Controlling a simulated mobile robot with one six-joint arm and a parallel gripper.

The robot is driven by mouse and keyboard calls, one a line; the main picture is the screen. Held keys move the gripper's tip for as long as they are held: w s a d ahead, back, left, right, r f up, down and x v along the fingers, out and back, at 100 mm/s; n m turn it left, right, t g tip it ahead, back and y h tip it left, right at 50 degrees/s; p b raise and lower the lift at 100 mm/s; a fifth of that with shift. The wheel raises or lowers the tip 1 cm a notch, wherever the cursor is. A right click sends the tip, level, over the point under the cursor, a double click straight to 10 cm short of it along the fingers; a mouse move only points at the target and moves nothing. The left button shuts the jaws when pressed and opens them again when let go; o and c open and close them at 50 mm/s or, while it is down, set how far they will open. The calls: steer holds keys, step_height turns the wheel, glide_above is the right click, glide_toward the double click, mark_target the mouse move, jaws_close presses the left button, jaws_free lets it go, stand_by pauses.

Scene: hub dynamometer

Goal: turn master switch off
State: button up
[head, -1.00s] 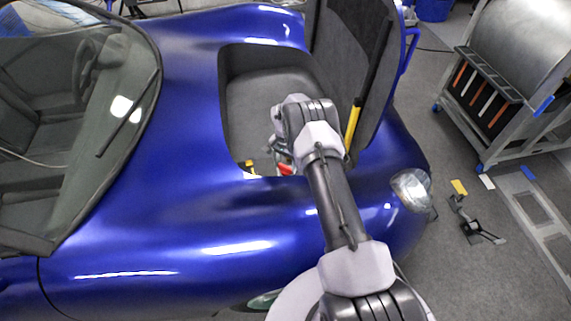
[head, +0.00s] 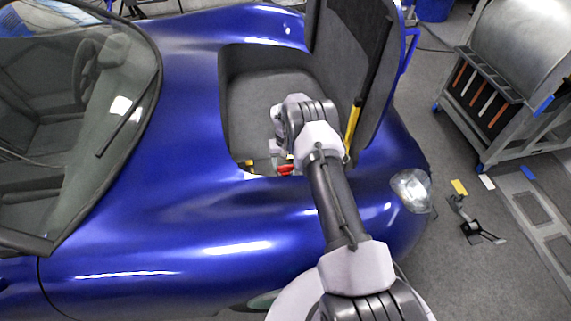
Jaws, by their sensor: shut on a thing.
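The blue car's front compartment (head: 262,95) is open, and my arm reaches into it from the lower right. A small red part (head: 286,170), which looks like the master switch handle, shows at the compartment's near edge. My gripper (head: 283,160) points down at it, below my pale wrist, and is shut on it. The fingertips are mostly hidden by the wrist, so the exact grip does not show. The switch's position cannot be read at this size.
The raised lid (head: 345,70) stands close to the right of my wrist, with a yellow strut (head: 352,128) beside it. Yellow parts (head: 249,165) sit left of the red part. The blue bodywork (head: 190,215) surrounds the opening. A metal cart (head: 515,90) stands at right.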

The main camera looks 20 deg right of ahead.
mark_target(286, 166)
steer(key=shift+n, duration=0.3)
steer(key=o, duration=1.4)
steer(key=shift+c, duration=0.2)
step_height(286, 166, up, 18)
steer(key=p, duration=0.7)
steer(key=shift+f, duration=0.25)
